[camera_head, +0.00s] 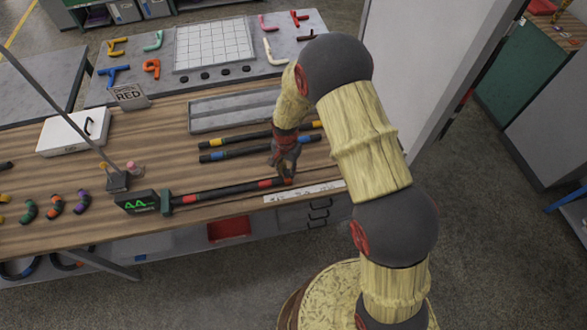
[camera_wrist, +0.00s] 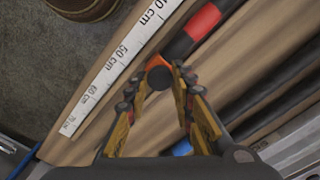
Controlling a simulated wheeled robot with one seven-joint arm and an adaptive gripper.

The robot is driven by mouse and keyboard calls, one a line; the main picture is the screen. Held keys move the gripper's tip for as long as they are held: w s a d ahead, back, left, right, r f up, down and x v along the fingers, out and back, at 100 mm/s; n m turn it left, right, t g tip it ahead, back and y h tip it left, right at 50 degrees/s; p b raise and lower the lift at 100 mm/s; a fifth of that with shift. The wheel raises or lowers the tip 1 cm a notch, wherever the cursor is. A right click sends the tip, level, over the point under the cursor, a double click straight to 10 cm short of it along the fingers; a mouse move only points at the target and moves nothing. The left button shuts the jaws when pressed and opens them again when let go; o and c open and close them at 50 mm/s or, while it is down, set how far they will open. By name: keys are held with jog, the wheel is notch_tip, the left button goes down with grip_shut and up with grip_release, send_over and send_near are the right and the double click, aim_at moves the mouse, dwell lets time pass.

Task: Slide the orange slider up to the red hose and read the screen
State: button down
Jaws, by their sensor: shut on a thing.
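The red hose (camera_head: 225,192), black with red bands, lies along the front of the bench. One end meets a dark device whose screen (camera_head: 137,202) shows green characters, too small to read surely. In the wrist view the hose's red band (camera_wrist: 203,20) is near its free end.
A white ruler strip (camera_head: 304,192) runs along the bench's front edge. Yellow-banded (camera_head: 235,142) and blue-banded (camera_head: 232,154) hoses lie behind. A sign reading RED (camera_head: 130,96) and a white case (camera_head: 73,132) stand farther back. A thin pole rises by the device.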

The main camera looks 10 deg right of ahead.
aim_at(285, 172)
jog(key=shift+a+r, duration=0.1)
jog(key=shift+a, duration=0.1)
jog(key=c, duration=2)
grip_release()
jog(key=o, duration=0.3)
jog(key=shift+a, duration=0.25)
jog(key=shift+o, duration=1)
jog(key=shift+d, duration=0.1)
notch_tip(285, 172, up, 12)
